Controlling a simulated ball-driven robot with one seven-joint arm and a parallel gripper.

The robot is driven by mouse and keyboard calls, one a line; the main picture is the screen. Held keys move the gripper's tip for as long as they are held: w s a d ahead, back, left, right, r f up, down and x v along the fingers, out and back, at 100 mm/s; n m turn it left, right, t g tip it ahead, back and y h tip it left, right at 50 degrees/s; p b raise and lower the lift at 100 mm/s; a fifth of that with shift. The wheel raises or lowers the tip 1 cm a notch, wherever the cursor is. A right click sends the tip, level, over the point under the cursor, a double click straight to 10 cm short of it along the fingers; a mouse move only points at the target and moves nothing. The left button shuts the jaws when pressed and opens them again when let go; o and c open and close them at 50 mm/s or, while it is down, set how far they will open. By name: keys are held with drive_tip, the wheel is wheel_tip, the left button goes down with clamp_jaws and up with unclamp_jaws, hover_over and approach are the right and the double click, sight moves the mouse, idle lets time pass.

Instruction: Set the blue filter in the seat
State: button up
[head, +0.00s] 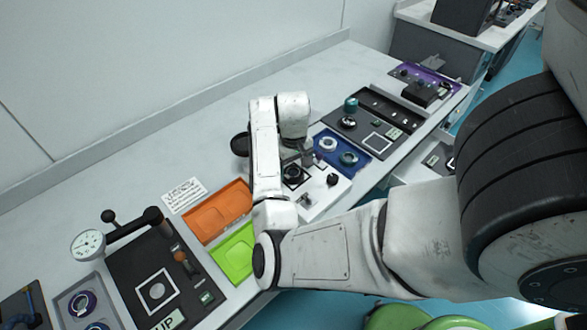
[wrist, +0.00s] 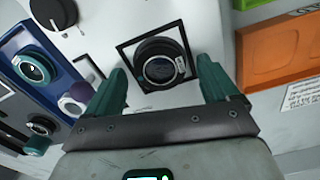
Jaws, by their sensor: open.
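My gripper (wrist: 163,78) is open, with one green fingertip on each side of a dark round piece (wrist: 158,70) that has a black rim and dark bluish glass. This piece, which looks like the blue filter, sits inside a black square outline, the seat (wrist: 124,52), on a white panel (wrist: 103,22). I see no finger pressing on it. I cannot tell whether it lies fully flat. In the head view the seat (head: 293,174) shows beside my arm, and the fingertips are mostly hidden.
A blue tray (head: 331,161) with two ringed pieces stands beyond the panel. A black knob (head: 332,180) is on the panel. Orange (head: 217,210) and green (head: 235,254) trays lie to the left. A gauge (head: 88,244) and lever stand farther left. Bare table lies behind.

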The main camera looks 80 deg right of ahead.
wheel_tip(320, 180, up, 11)
drive_tip(key=p, duration=0.2)
drive_tip(key=n+h, duration=0.3)
drive_tip(key=h, duration=0.1)
approach(297, 172)
drive_tip(key=v, duration=0.2)
drive_tip(key=s+a+f+n+y, duration=0.1)
drive_tip(key=a+f, duration=0.2)
drive_tip(key=a, duration=0.5)
drive_tip(key=s+a+f+n+y, duration=0.1)
drive_tip(key=s+a+f+n, duration=0.1)
drive_tip(key=a, duration=0.6)
drive_tip(key=s+a+f+n+t+y, duration=0.1)
drive_tip(key=a+f, duration=0.3)
drive_tip(key=a, duration=0.4)
drive_tip(key=shift+s+a+n+y, duration=0.4)
drive_tip(key=shift+s, duration=0.25)
